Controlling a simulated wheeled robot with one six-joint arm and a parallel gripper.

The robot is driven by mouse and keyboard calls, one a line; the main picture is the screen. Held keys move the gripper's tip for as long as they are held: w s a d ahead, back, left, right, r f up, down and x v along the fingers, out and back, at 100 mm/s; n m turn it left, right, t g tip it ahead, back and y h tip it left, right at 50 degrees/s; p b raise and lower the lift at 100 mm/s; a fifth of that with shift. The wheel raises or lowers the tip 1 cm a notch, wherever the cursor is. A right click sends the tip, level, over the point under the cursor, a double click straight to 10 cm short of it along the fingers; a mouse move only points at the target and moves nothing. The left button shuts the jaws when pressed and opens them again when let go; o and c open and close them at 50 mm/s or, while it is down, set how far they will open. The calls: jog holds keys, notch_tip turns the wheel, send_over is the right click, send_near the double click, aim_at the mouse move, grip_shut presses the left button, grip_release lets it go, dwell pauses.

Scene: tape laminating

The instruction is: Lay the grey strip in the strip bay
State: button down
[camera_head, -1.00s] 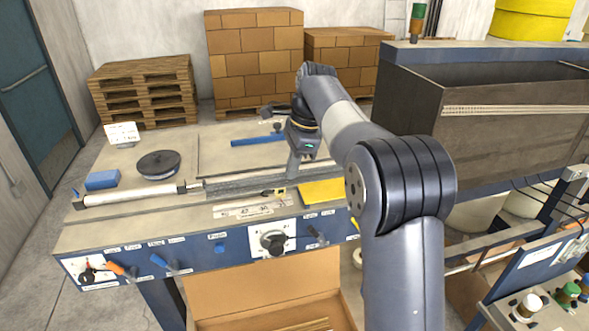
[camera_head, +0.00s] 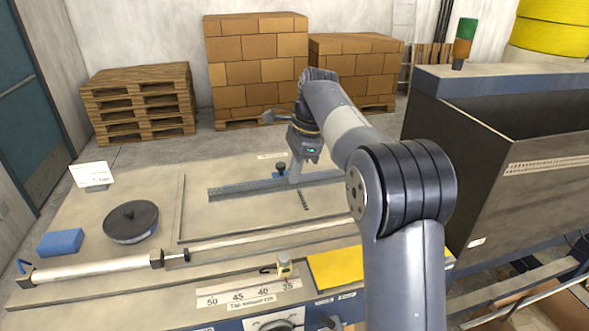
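The long grey strip (camera_head: 240,190) runs left to right across the recessed panel in the middle of the bench top. My gripper (camera_head: 295,179) points down at the strip and appears shut on it right of its visible middle. The fingertips are small, and I cannot tell whether the strip touches the surface. The strip's right end goes behind my arm. No strip bay can be told apart clearly from the framed panel (camera_head: 215,222).
A white roller (camera_head: 95,270) lies along the bench front. A black disc (camera_head: 131,221), a blue block (camera_head: 60,242) and a white card (camera_head: 92,175) stand at left. A yellow plate (camera_head: 335,268) and a printed scale (camera_head: 250,297) are at front. A tall dark machine (camera_head: 490,150) blocks the right.

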jog(key=shift+f+b, duration=0.5)
jog(key=shift+f, duration=2.9)
jog(key=shift+f+p, duration=0.1)
jog(key=shift+p, duration=0.4)
jog(key=shift+f, duration=0.65)
jog(key=c, duration=1.6)
grip_release()
jog(key=shift+r, duration=3)
jog(key=shift+o, duration=0.2)
